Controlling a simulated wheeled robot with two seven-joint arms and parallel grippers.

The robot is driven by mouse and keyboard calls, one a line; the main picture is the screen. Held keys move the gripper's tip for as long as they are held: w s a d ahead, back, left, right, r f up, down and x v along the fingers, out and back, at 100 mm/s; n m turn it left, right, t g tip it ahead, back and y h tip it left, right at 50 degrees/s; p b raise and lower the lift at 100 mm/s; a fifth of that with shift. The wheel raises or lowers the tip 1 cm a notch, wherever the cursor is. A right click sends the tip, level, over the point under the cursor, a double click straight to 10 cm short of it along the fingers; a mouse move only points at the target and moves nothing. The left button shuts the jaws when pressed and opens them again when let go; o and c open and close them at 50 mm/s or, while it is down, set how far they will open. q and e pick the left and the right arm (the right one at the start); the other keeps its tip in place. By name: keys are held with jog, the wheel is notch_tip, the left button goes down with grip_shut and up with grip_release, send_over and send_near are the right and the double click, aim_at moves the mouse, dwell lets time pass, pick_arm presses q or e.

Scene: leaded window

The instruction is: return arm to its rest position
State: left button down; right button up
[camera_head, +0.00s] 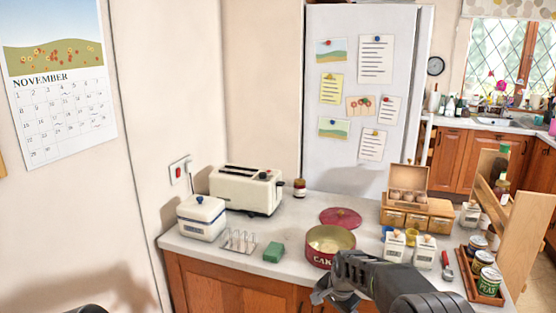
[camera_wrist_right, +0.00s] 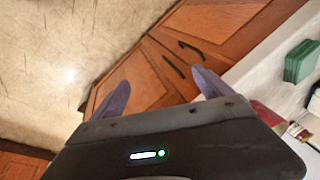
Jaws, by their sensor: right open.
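My right arm reaches in from the lower right of the head view. Its gripper (camera_head: 325,296) hangs at the counter's front edge, just in front of the red cake tin (camera_head: 330,246). In the right wrist view the two fingers of this gripper (camera_wrist_right: 160,90) are spread wide with nothing between them. They are over the floor and the wooden cabinet front (camera_wrist_right: 165,62). Only a dark piece shows at the bottom left of the head view; my left gripper's fingers are not visible.
The counter (camera_head: 190,246) holds a toaster (camera_head: 246,190), a white box (camera_head: 201,217), a toast rack (camera_head: 240,241), a green block (camera_head: 273,252), a red lid (camera_head: 340,218), white canisters (camera_head: 394,246) and a tray of cans (camera_head: 484,273). A pull-out rack stands right. Floor before the cabinet looks clear.

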jog(key=s+a+f+n+y, duration=0.1)
jog(key=s+a+f+n, duration=0.15)
jog(key=s+f, duration=0.7)
jog(key=s+a+f+n, duration=0.1)
jog(key=s+f+n, duration=0.3)
jog(key=s+f, duration=0.55)
jog(key=s+a+f+g+y, duration=0.1)
jog(key=s, duration=1)
jog(key=s+a+f+g+y, duration=0.1)
jog(key=s+a+f+g, duration=0.1)
jog(key=s, duration=1)
jog(key=shift+a+f+n+b, duration=0.2)
jog(key=shift+a+n+b, duration=0.1)
jog(key=shift+n+b, duration=0.15)
